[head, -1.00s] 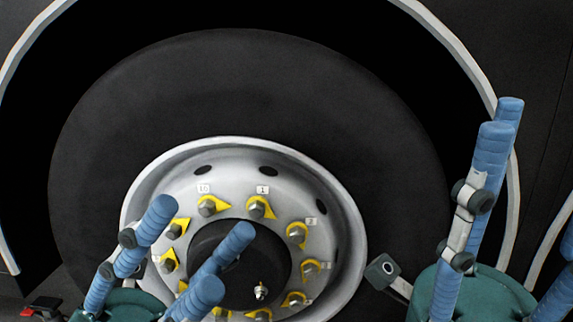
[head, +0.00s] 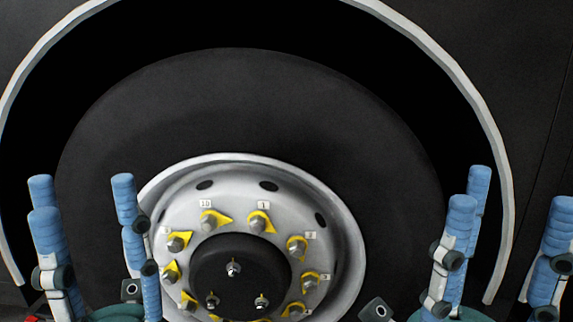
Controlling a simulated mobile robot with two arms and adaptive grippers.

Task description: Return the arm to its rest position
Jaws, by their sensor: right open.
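My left gripper (head: 80,195) is at the lower left, in front of the tyre's left side and left of the wheel rim. Its blue fingers point up, stand well apart and hold nothing. My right gripper (head: 514,204) is at the lower right, past the right side of the wheel rim. Its blue fingers also point up, spread apart and empty. The lower parts of both grippers are cut off by the bottom edge. Neither gripper visibly touches the wheel.
A large tyre (head: 250,100) with a silver rim (head: 346,232) fills the middle. Several nuts with yellow pointers and number tags ring the dark hub (head: 215,260). A pale wheel-arch edge (head: 440,50) curves around it.

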